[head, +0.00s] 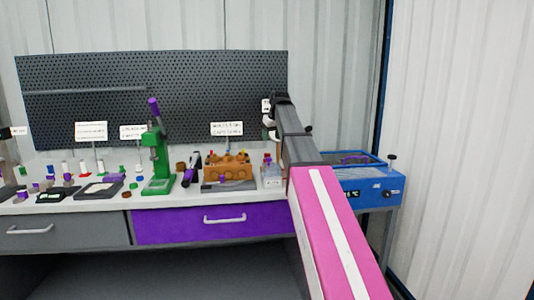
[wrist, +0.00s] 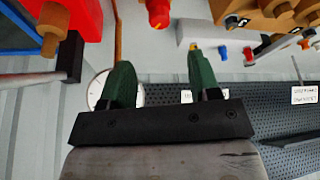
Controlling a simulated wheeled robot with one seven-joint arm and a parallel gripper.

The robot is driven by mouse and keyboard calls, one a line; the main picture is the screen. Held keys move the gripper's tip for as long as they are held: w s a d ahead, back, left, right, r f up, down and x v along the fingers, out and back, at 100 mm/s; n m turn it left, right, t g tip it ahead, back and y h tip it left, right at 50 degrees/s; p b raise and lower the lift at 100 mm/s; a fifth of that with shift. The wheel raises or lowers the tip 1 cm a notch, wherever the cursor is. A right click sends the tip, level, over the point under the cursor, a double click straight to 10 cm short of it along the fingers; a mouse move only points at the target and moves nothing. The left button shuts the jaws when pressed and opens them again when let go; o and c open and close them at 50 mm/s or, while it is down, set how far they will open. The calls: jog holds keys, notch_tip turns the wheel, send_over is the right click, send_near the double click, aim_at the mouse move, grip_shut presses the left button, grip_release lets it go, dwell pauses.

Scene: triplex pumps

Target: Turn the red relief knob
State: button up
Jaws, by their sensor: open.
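A red knob (wrist: 158,13) with a rounded end shows at the top edge of the wrist view, partly cut off. It lies in line with the gap between the green fingers of my gripper (wrist: 159,60). The fingers are apart, with nothing between them, and the knob is beyond their tips, not touched. In the head view my arm reaches over the bench, and my fingers cannot be made out clearly there. I cannot pick out this red knob for certain in the head view.
The wrist view also holds a round gauge (wrist: 97,92) by the left finger, a red block (wrist: 83,17) and an orange block (wrist: 255,14).

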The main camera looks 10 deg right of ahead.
aim_at(267, 154)
jog(key=x, duration=1)
jog(key=c, duration=0.9)
